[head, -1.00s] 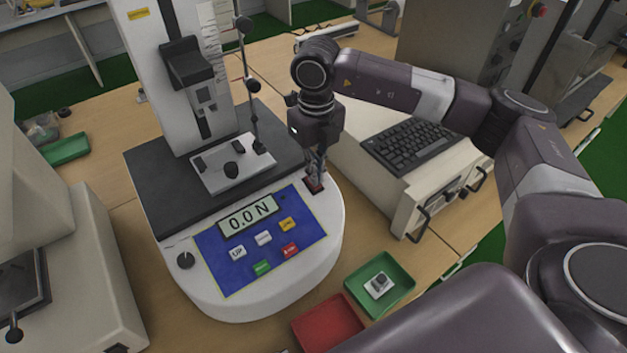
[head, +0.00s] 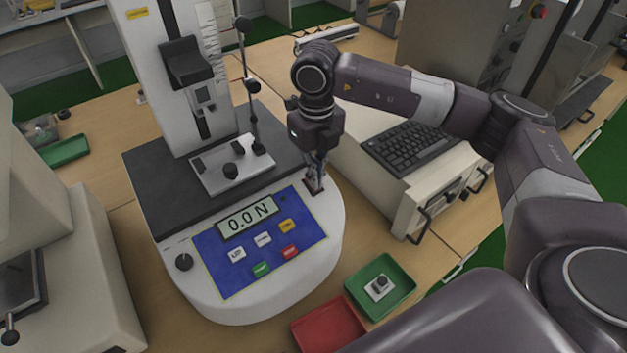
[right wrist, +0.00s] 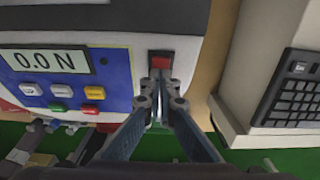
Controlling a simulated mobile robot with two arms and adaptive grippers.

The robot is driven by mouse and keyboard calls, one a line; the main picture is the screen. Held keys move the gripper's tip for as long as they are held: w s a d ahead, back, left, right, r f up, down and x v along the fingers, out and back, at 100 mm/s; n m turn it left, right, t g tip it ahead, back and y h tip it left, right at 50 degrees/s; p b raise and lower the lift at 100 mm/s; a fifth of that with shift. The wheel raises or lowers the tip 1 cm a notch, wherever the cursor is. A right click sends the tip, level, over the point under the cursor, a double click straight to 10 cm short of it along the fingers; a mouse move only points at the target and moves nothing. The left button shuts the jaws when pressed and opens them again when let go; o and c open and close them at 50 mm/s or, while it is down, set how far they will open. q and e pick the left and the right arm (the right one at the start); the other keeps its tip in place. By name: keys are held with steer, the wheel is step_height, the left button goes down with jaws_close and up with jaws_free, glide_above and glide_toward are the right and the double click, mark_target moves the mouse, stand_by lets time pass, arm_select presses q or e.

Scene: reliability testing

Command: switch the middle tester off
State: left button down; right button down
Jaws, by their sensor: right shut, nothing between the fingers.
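The middle tester (head: 335,228) is a white, round-fronted machine with a blue panel; its display (head: 248,218) reads 0.0 N. A red rocker switch (right wrist: 160,62) in a dark frame sits on the tester's right side in the right wrist view. My right gripper (right wrist: 159,76) is shut and empty, with its fingertips at the near edge of the switch; I cannot tell whether they touch it. In the head view the right gripper (head: 314,182) points down over the switch, largely covering it. My left gripper is not in view.
A green tray (head: 402,272) holding a small part and a red tray (head: 330,325) lie in front of the tester. A keyboard unit (head: 405,215) stands close on the right. Another machine (head: 85,260) stands on the left.

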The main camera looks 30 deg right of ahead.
steer(key=shift+r+p, duration=0.4)
steer(key=shift+r, duration=0.35)
steer(key=shift+r+p, duration=1.35)
steer(key=shift+r, duration=1.35)
steer(key=shift+f, duration=0.1)
